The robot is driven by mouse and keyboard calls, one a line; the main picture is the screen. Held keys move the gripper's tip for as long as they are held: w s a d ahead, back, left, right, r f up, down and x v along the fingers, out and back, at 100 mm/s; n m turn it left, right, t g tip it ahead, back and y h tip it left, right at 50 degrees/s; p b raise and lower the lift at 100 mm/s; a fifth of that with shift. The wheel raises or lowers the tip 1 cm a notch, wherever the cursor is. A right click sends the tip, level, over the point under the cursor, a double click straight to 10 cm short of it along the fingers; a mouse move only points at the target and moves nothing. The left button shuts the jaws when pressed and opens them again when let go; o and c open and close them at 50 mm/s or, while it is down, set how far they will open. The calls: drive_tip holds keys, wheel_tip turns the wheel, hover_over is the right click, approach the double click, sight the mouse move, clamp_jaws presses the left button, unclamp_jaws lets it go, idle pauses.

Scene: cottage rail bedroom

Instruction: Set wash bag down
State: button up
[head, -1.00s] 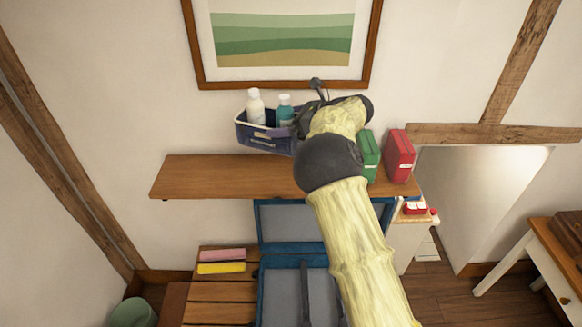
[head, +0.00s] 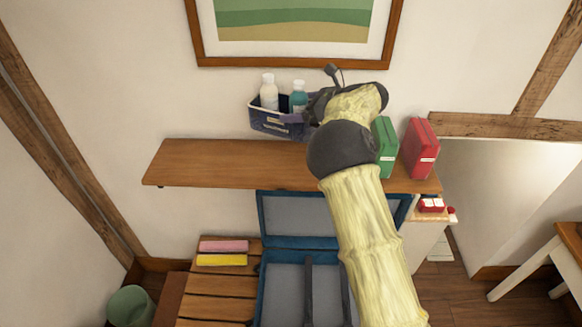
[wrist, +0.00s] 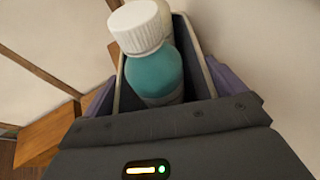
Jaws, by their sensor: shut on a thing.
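The wash bag (head: 270,124) is a dark navy open-topped box holding a white bottle (head: 269,92) and a teal bottle with a white cap (head: 299,96). It hangs above the wooden wall shelf (head: 230,163), apart from it in the head view. My gripper (head: 312,108) is shut on the bag's right end. In the wrist view the teal bottle (wrist: 155,70) stands in the bag (wrist: 197,66), just beyond my gripper (wrist: 165,125). My fingertips are mostly hidden in the head view.
A green box (head: 386,147) and a red box (head: 419,149) stand at the shelf's right end. The shelf's left part is bare. A framed picture (head: 295,52) hangs above. An open blue suitcase (head: 262,285) lies below, beside pink and yellow items (head: 222,252).

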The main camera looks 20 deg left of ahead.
sight(298, 135)
wheel_tip(298, 135, down, 3)
drive_tip(key=shift+w+f+b, duration=0.1)
drive_tip(key=shift+b, duration=1.05)
drive_tip(key=shift+f+p, duration=1.55)
drive_tip(key=shift+f, duration=1.55)
drive_tip(key=shift+f, duration=0.1)
drive_tip(key=shift+f+p, duration=1)
drive_tip(key=shift+f, duration=0.75)
